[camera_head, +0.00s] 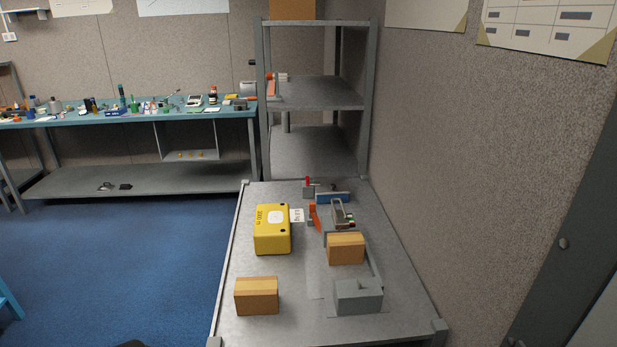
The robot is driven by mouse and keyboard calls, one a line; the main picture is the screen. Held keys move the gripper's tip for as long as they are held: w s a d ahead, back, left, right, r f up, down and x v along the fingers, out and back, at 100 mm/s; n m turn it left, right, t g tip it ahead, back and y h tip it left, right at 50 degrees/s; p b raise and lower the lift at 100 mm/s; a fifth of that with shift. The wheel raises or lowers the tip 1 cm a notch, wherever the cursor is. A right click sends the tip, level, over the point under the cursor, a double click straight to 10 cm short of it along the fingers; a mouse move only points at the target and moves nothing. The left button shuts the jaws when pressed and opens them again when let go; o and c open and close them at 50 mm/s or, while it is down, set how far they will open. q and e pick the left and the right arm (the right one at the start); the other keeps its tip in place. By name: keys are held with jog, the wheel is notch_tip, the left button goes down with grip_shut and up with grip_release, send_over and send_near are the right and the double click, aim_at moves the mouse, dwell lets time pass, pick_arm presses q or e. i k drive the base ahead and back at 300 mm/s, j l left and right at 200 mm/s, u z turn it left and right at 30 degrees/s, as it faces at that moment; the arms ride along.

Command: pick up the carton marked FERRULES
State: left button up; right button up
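Two brown cartons stand on the grey metal table. The near-left carton (257,296) sits close to the table's front left. The other carton (346,249) sits farther back on the right, in front of the winch-like device. I can read no marking on either, so I cannot tell which one is marked FERRULES. Neither of my grippers is in view, and nothing is holding the cartons.
The metal table (300,327) also bears a yellow box (272,230), a grey block (358,298), a winch-like device (338,213) and a small white tag (297,215). A shelf rack (318,92) stands behind. A wall rises on the right. Blue floor (130,260) is open left.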

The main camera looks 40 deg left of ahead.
aim_at(260, 296)
jog(key=u, duration=1.75)
